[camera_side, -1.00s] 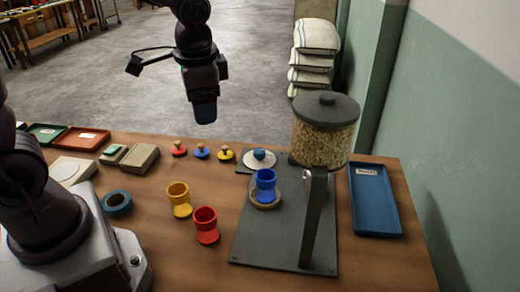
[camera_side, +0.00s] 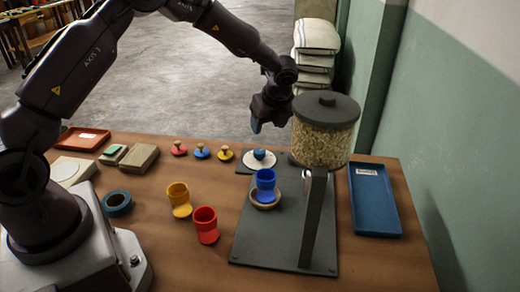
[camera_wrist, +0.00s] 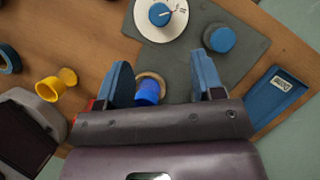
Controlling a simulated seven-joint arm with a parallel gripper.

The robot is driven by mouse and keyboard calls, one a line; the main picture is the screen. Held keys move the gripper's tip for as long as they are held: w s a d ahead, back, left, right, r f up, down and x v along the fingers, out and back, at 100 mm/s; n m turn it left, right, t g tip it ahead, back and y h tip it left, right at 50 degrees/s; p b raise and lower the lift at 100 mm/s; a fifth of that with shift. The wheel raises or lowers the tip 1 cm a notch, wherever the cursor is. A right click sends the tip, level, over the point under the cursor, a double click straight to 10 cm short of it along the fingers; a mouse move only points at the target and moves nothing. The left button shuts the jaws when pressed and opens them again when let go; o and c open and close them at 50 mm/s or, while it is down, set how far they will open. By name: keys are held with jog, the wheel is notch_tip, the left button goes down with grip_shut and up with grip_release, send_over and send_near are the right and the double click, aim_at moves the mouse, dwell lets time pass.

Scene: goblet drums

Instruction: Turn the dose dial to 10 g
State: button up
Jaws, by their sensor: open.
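The dose dial (camera_side: 246,163) is a white disc with a blue knob (camera_side: 260,154) on a dark base at the far edge of the table. In the wrist view the dial (camera_wrist: 143,25) is at the top, and its knob (camera_wrist: 159,14) has a white pointer line aimed to the upper right, near small dark marks too small to read. My gripper (camera_side: 256,125) is above the dial in the side view, apart from it. In the wrist view my gripper (camera_wrist: 164,72) has its two blue fingers wide apart with nothing held between them.
The grain hopper (camera_side: 325,135) on its post stands right of the dial, close to my gripper. A blue cup (camera_side: 265,180) sits on a round holder. A blue tray (camera_side: 375,205) lies right.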

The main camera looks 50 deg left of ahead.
aim_at(259, 151)
jog(key=x, duration=1.2)
jog(key=shift+f, duration=0.35)
jog(key=c, duration=0.9)
